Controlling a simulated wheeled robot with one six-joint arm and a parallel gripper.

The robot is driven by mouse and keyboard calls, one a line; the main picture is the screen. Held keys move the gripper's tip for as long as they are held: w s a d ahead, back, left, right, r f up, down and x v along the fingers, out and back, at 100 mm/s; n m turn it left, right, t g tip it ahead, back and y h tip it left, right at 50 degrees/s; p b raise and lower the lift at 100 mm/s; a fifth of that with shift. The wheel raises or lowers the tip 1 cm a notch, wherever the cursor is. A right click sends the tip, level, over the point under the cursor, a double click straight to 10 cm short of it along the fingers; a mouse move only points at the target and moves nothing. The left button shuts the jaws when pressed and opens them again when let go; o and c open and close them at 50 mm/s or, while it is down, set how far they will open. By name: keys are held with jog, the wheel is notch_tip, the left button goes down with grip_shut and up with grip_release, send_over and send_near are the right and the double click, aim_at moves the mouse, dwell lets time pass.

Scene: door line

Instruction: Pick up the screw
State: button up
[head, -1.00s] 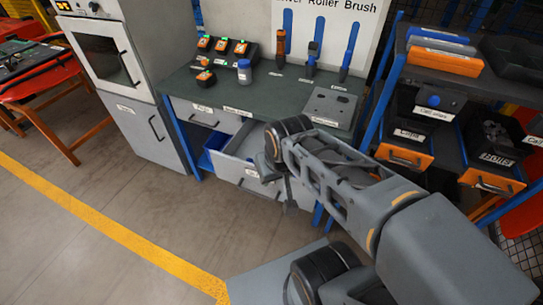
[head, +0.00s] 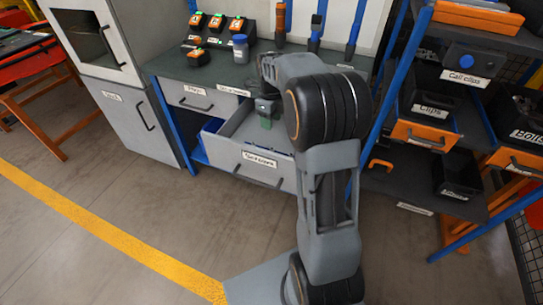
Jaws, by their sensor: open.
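My gripper (head: 265,116) points down into an open grey drawer under the workbench, and it is open. My arm curves over the bench front and hides part of the drawer's right side. The open drawer (head: 232,155) has a white label that seems to read "Screws". Some small pale items lie on the drawer floor near its front right, too small to tell apart. I cannot pick out a single screw, and nothing shows held in my gripper.
The dark bench top (head: 185,66) holds a blue-lidded jar (head: 240,50) and several orange-topped devices. A shut drawer (head: 196,98) is left of the open one. A shelf with a Clips bin (head: 425,136) stands right. Floor at left is clear.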

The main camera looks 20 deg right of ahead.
jog(key=m+b, duration=0.1)
send_over(272, 149)
jog(key=f, duration=0.8)
jog(key=shift+w+f, duration=0.1)
jog(key=shift+w, duration=0.1)
jog(key=shift+s+f+b, duration=0.1)
jog(key=shift+f+b, duration=0.65)
jog(key=shift+f, duration=2.55)
grip_shut()
